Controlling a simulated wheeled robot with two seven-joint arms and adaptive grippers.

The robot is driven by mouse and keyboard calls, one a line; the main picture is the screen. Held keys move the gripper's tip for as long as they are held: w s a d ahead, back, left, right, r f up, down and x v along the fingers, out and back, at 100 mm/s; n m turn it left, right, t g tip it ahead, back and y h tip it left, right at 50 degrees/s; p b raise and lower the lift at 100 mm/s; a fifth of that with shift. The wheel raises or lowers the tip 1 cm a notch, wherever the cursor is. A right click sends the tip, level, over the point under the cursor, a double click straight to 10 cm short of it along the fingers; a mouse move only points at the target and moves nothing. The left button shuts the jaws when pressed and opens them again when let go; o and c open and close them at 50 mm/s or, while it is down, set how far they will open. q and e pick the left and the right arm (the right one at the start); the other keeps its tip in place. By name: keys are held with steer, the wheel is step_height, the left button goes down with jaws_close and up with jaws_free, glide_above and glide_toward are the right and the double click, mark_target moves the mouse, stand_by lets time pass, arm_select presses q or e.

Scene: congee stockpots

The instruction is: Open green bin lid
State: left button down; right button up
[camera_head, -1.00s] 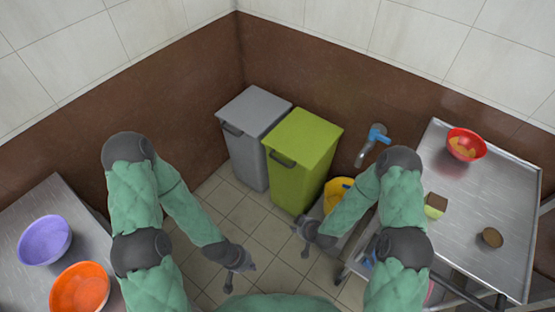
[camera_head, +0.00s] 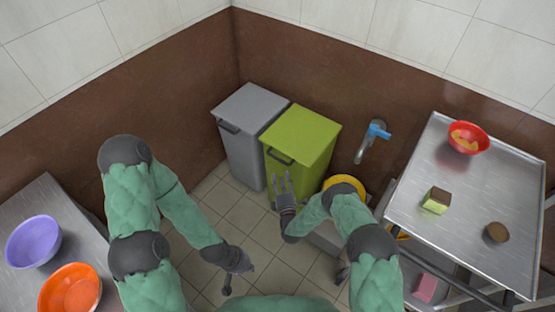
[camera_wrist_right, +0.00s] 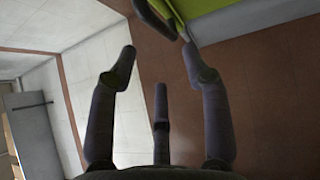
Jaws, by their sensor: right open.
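The green bin (camera_head: 300,150) stands against the back wall with its flat lid (camera_head: 302,128) shut. A dark handle (camera_head: 279,157) sits at the lid's front edge. My right gripper (camera_head: 282,178) is raised in front of the bin, just below the handle, with its fingers pointing up towards it. In the right wrist view its fingers (camera_wrist_right: 160,75) are spread and empty, and part of the green bin (camera_wrist_right: 202,7) shows at the top right. My left gripper (camera_head: 238,280) hangs low over the floor, away from the bin; its opening is too small to judge.
A grey bin (camera_head: 248,115) stands close beside the green one on the left. A yellow container (camera_head: 346,183) is at its right. A blue-handled tap (camera_head: 376,132) is on the wall. Metal tables stand left (camera_head: 88,222) and right (camera_head: 470,200). The tiled floor (camera_head: 240,215) before the bins is free.

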mark_target(277, 158)
steer(key=shift+b+x, duration=1.85)
steer(key=shift+x, duration=3.35)
steer(key=shift+f, duration=0.1)
jaws_close()
